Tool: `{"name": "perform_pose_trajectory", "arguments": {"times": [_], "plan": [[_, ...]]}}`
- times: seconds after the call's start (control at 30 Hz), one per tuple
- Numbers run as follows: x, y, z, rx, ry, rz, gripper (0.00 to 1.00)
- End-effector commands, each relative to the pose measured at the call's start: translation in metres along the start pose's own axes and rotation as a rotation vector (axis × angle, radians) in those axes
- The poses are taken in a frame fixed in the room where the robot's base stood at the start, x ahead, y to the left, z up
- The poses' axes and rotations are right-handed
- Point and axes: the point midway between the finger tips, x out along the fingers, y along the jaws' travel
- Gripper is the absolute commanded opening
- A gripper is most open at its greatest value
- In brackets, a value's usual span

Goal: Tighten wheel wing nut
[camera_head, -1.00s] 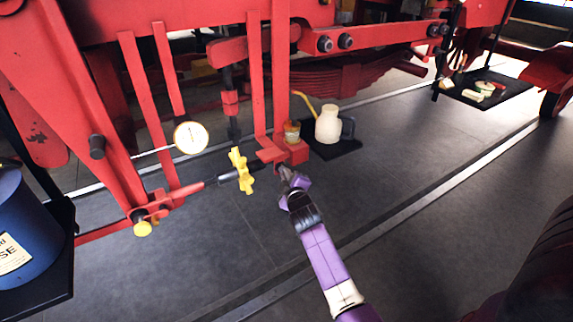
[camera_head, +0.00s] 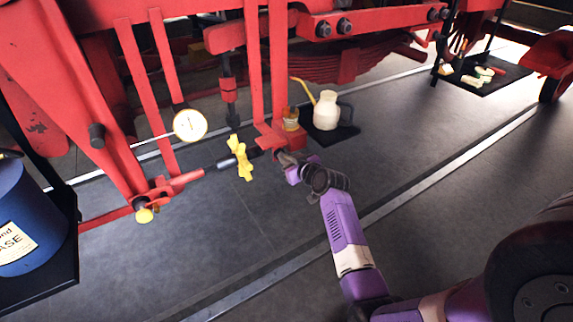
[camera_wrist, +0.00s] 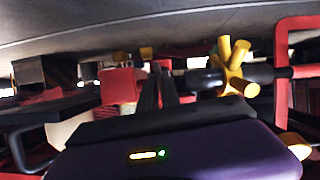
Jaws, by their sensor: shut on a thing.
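The yellow wheel wing nut (camera_head: 239,158), with several stubby arms, sits on a dark rod (camera_head: 217,165) low beside the red running gear. It also shows in the wrist view (camera_wrist: 234,72), right of the finger tips. My gripper (camera_head: 284,157) is to the right of the wing nut and apart from it, at the foot of a red bracket (camera_head: 271,136). In the wrist view my dark fingers (camera_wrist: 160,85) stand close together. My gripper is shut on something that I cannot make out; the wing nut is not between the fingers.
A cream oil can (camera_head: 326,112) stands on a dark tray just behind my gripper. A round gauge (camera_head: 190,125) and a blue drum (camera_head: 22,215) are at the left. Red beams and rods hang above. The floor in front is clear.

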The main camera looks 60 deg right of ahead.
Motion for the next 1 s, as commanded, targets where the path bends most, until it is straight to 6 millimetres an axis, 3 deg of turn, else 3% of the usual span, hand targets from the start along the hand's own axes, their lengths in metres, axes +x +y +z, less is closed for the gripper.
{"name": "perform_pose_trajectory", "arguments": {"times": [0.3, 0.8, 0.93, 1.0], "plan": [[0.0004, 0.0011, 0.0027, 0.103, -0.004, -0.042, 0.0], [0.0, 0.0013, 0.0031, 0.119, -0.006, -0.048, 0.0], [0.0, 0.0013, 0.0028, 0.118, -0.006, -0.048, 0.29], [0.0, 0.0013, 0.0022, 0.118, -0.005, -0.048, 0.29]]}}
